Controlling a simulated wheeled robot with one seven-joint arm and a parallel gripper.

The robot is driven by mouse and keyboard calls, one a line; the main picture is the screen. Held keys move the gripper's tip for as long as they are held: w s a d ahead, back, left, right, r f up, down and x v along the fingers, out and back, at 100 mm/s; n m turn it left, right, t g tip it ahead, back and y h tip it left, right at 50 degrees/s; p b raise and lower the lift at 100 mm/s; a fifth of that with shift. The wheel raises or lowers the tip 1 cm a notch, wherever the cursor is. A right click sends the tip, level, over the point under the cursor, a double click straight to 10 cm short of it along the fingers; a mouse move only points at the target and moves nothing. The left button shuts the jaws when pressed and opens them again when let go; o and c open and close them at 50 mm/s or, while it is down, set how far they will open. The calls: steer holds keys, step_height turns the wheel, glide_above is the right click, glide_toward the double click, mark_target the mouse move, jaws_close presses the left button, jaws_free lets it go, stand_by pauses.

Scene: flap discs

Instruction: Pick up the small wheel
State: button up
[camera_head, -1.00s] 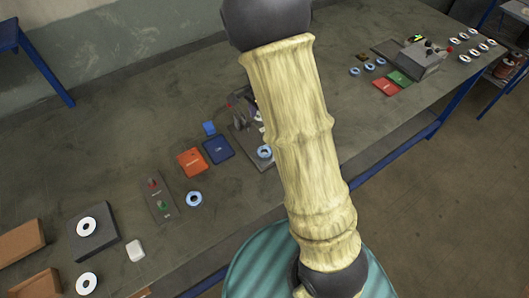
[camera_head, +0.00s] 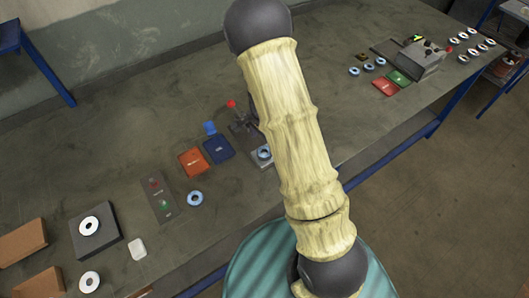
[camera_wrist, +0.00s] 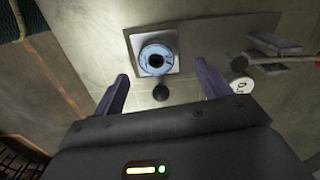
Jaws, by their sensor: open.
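In the wrist view a small wheel (camera_wrist: 156,58), a blue-rimmed disc with a dark centre hole, lies on a pale square of a grey plate (camera_wrist: 138,42). My gripper (camera_wrist: 163,85) is open and empty, its two dark fingers apart, with the wheel beyond and between the fingertips. The fingers do not visibly touch it. In the head view a similar wheel (camera_head: 264,153) shows on a fixture beside my arm, which hides my gripper. Another blue-rimmed wheel (camera_head: 195,198) lies on the bench. Which one the task names is not clear.
On the bench (camera_head: 150,120) are an orange tray (camera_head: 193,162), a blue tray (camera_head: 219,150) and a button panel (camera_head: 159,196). A white disc (camera_head: 89,225) lies on a dark block (camera_head: 96,241). Several more discs and a grey machine (camera_head: 420,60) stand at the far right. The bench's back left is clear.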

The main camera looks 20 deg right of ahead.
steer(key=f, duration=0.1)
steer(key=f+p, duration=0.1)
steer(key=f, duration=0.2)
steer(key=shift+s+d+f, duration=0.15)
steer(key=shift+s+f, duration=0.1)
steer(key=shift+f, duration=0.15)
steer(key=c, duration=1.1)
steer(key=shift+r, duration=0.1)
step_height(320, 180, up, 10)
steer(key=b, duration=0.1)
